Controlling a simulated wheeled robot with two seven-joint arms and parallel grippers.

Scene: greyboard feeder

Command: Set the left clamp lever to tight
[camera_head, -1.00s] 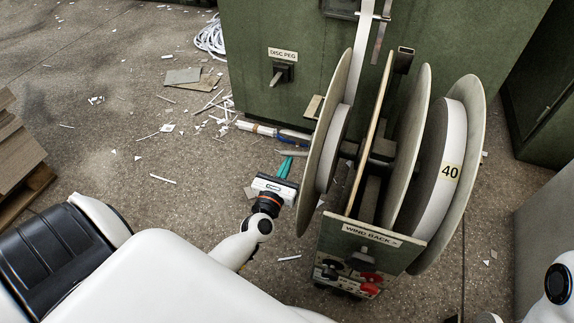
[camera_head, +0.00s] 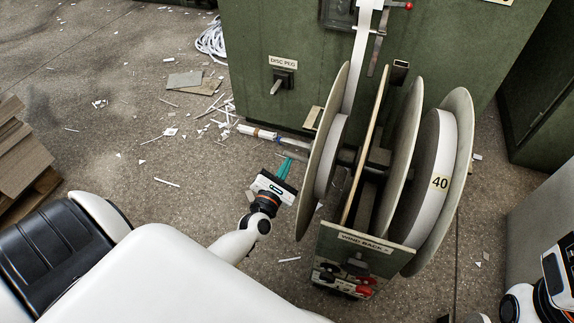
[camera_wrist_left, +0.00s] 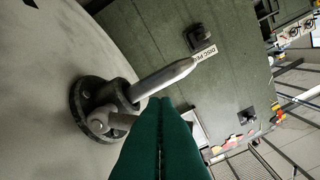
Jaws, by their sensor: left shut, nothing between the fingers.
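The left clamp lever (camera_wrist_left: 165,78) shows in the left wrist view as a grey metal bar. It sticks out from a dark round hub (camera_wrist_left: 75,108) on the pale disc face (camera_wrist_left: 60,40) and points up and right. My left gripper, with green fingers (camera_wrist_left: 160,104), is shut and empty just below the lever. I cannot tell if the fingertips touch it. In the head view my left gripper (camera_head: 284,168) is left of the left disc (camera_head: 312,160); the lever is hidden there. My right gripper's body (camera_head: 558,272) shows at the right edge, its fingers out of view.
The wind-back stand (camera_head: 350,262) carries several discs, one marked 40 (camera_head: 440,183). A green cabinet (camera_head: 300,40) with a disc peg (camera_head: 281,81) stands behind. Paper scraps lie on the floor (camera_head: 165,183). Stacked grey boards (camera_head: 20,150) are at the left.

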